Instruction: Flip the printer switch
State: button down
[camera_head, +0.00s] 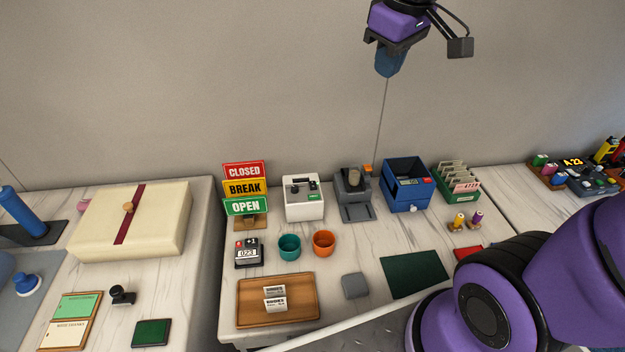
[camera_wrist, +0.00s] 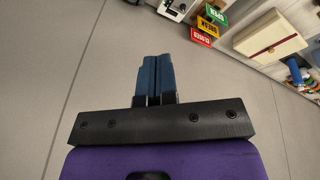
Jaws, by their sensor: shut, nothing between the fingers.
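A white box-shaped machine (camera_head: 303,208) stands at the back of the middle table, with dark parts and a small green mark on its top. It looks like the printer, but I cannot be sure. Its switch is too small to tell apart. Part of a white machine also shows at the top edge of the wrist view (camera_wrist: 172,8). My gripper (camera_head: 388,70) is high in front of the wall, above and right of the white machine, well apart from it. Its blue fingers (camera_wrist: 152,62) are together and empty.
A sign stack (camera_head: 245,188) stands left of the machine, and a grey device (camera_head: 355,208) and blue box (camera_head: 405,198) stand right. In front are a teal cup (camera_head: 289,247), an orange cup (camera_head: 324,243) and a wooden tray (camera_head: 250,312). The air around my gripper is clear.

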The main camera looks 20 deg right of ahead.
jog(key=w+a+f+n+g, duration=0.1)
jog(key=w+f+n, duration=0.2)
jog(key=w+f, duration=0.35)
jog(key=n+g, duration=0.4)
jog(key=n, duration=0.4)
send_over(313, 186)
jog(key=w, duration=0.2)
notch_tip(313, 186, down, 22)
jog(key=r, duration=0.1)
jog(key=shift+y, duration=0.3)
jog(key=f, duration=0.4)
jog(key=s+f, duration=0.1)
jog(key=f, duration=0.9)
jog(key=shift+s+f, duration=0.1)
jog(key=shift+s, duration=0.3)
jog(key=shift+f+t, duration=0.1)
jog(key=shift+t, duration=0.2)
